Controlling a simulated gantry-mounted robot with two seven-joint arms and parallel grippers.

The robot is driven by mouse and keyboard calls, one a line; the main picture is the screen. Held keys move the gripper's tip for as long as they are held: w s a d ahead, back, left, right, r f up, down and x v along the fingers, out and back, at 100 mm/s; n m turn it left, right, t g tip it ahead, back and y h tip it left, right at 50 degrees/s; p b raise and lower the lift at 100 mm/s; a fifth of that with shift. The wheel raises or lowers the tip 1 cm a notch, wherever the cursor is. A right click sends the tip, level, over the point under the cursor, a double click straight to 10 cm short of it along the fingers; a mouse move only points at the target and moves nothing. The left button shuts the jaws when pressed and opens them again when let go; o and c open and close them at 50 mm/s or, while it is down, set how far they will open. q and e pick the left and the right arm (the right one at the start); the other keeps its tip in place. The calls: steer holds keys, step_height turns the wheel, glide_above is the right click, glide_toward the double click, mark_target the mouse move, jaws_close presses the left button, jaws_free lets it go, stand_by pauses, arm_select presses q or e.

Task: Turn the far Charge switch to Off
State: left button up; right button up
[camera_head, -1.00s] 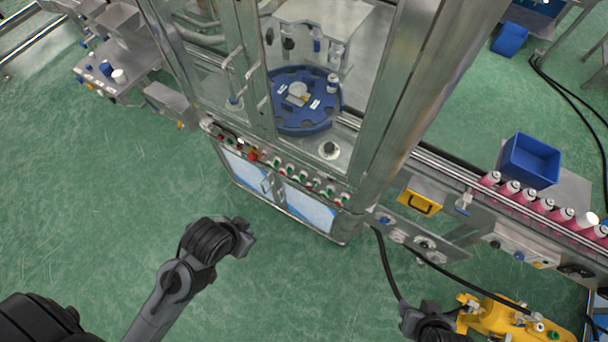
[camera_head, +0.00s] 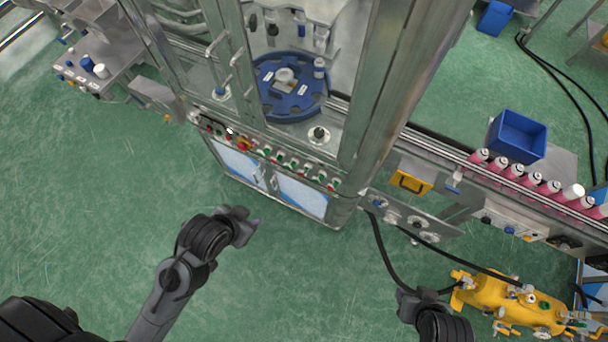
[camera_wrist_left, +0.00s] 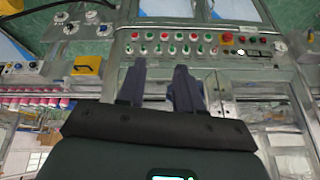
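The control panel (camera_head: 270,155) is a narrow strip on the front of the glass-walled machine, with a row of green, red and white knobs and buttons. It also shows in the left wrist view (camera_wrist_left: 175,59), with two rows of small switches; the labels are too small to read, so I cannot tell which is the far Charge switch. My left gripper (camera_head: 247,226) is in front of and below the panel, apart from it. In the left wrist view its two fingers (camera_wrist_left: 160,85) are spread and empty, pointing toward the panel. My right gripper (camera_head: 407,300) is only partly shown, near the bottom.
A red emergency button (camera_wrist_left: 227,39) sits near the panel's end. The blue turntable (camera_head: 290,105) is behind the glass. A yellow pump (camera_head: 500,295) with hoses stands lower right. Green floor is clear at left.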

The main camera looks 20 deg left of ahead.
mark_target(305, 173)
arm_select(q)
steer(key=w+d+f+m+t+h+b, duration=0.1)
steer(key=w+d+f+m+t+b, duration=0.15)
steer(key=w+f+t+b, duration=1.25)
steer(key=w+f+m+g+b, duration=0.3)
steer(key=f+b, duration=1.6)
steer(key=b, duration=2)
steer(key=shift+n+t, duration=0.3)
steer(key=shift+n, duration=0.45)
steer(key=w+b, duration=0.1)
steer(key=w, duration=0.6)
steer(key=w+d+b, duration=0.1)
steer(key=w, duration=0.3)
steer(key=shift+w+r+b, duration=0.25)
steer(key=shift+r+b, duration=0.05)
steer(key=shift+b, duration=0.05)
jaws_close()
